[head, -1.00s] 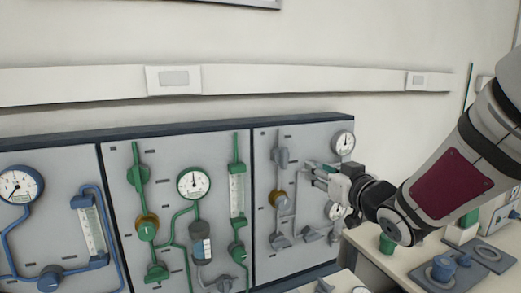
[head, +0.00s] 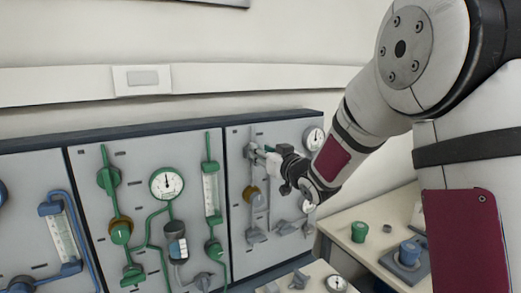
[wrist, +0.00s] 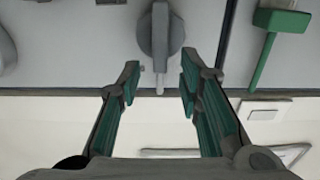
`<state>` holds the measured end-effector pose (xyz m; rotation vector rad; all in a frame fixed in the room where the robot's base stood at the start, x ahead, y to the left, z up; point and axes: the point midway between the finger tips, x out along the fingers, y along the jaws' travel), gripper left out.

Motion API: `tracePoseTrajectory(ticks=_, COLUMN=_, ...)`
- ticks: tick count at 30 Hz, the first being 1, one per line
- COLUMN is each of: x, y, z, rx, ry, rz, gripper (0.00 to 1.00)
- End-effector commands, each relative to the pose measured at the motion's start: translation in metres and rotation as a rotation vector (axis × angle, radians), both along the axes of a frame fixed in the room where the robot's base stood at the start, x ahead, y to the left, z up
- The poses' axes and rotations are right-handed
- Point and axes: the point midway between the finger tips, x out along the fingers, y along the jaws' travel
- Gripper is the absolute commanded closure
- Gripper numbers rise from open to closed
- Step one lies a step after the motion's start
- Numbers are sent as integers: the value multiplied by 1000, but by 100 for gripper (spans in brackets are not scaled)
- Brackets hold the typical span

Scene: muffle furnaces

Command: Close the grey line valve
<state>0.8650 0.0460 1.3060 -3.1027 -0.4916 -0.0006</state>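The grey line runs up the right-hand wall panel. Near its top is a grey valve (head: 250,151), partly hidden by my gripper (head: 263,155) in the head view. In the wrist view the grey valve (wrist: 160,30) shows as a round body with a straight bar across it and a thin stem pointing toward my gripper (wrist: 159,80). My gripper is open and empty. Its two fingertips lie on either side of the stem's end, with a visible gap on both sides; I see no contact.
A green panel line with a gauge (head: 167,183) is left of the grey panel. A green fitting (wrist: 282,20) shows in the wrist view. Another gauge (head: 314,138) sits right of my gripper. A bench (head: 345,217) with a green cup (head: 359,231) stands lower right.

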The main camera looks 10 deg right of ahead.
Motion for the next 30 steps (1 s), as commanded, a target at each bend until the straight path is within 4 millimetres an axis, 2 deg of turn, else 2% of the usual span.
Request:
tracePoseTrajectory(ticks=6, x=14, y=5, z=0, rx=0, ry=1, rz=0, gripper=68)
tracePoseTrajectory(ticks=14, x=16, y=5, z=0, rx=0, ry=0, rz=0, gripper=68)
tracePoseTrajectory(ticks=15, x=16, y=5, z=0, rx=0, ry=0, rz=0, gripper=70)
tracePoseTrajectory(ticks=19, x=16, y=5, z=0, rx=0, ry=1, rz=0, gripper=99)
tracePoseTrajectory(ticks=30, x=16, y=6, z=0, rx=-18, ry=-6, rz=0, gripper=100)
